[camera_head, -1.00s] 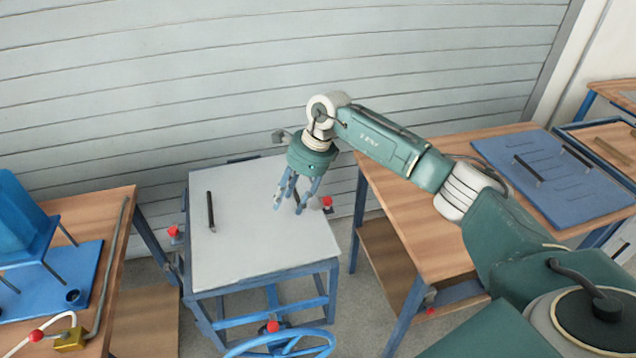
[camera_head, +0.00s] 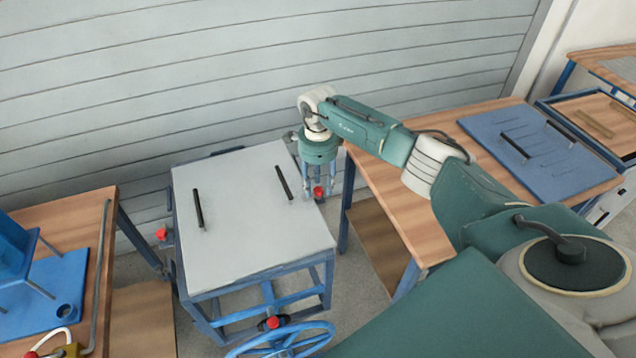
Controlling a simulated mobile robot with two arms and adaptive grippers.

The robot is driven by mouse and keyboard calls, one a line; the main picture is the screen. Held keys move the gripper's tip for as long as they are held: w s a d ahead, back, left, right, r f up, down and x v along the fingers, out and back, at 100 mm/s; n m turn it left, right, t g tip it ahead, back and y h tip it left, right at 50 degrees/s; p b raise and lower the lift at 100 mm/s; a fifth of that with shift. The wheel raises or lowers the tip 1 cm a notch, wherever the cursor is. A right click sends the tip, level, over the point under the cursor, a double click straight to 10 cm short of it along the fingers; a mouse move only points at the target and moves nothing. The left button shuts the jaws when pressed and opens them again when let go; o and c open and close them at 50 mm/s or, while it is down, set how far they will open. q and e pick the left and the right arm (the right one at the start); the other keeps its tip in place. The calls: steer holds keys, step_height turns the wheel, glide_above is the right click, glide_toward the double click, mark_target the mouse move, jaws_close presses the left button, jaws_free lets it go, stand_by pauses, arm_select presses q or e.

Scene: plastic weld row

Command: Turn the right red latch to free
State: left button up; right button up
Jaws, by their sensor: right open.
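The right red latch (camera_head: 318,193) is a small red knob at the right edge of the grey-topped blue stand (camera_head: 245,240). My right gripper (camera_head: 318,190) points down over it with its fingers apart, one on each side of the knob as seen from here. I cannot tell whether the fingers touch it. Another red knob (camera_head: 161,234) is at the stand's left edge, and a third (camera_head: 272,322) is at the front, above a blue handwheel (camera_head: 285,340). My left gripper does not show.
Two black bars, left (camera_head: 198,208) and right (camera_head: 284,183), stick up from the stand's top. A wooden table with a blue board (camera_head: 530,150) stands on the right, close to my right arm. Another wooden table (camera_head: 75,225) stands on the left.

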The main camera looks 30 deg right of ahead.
steer(key=shift+f, duration=0.3)
steer(key=c, duration=0.3)
jaws_close()
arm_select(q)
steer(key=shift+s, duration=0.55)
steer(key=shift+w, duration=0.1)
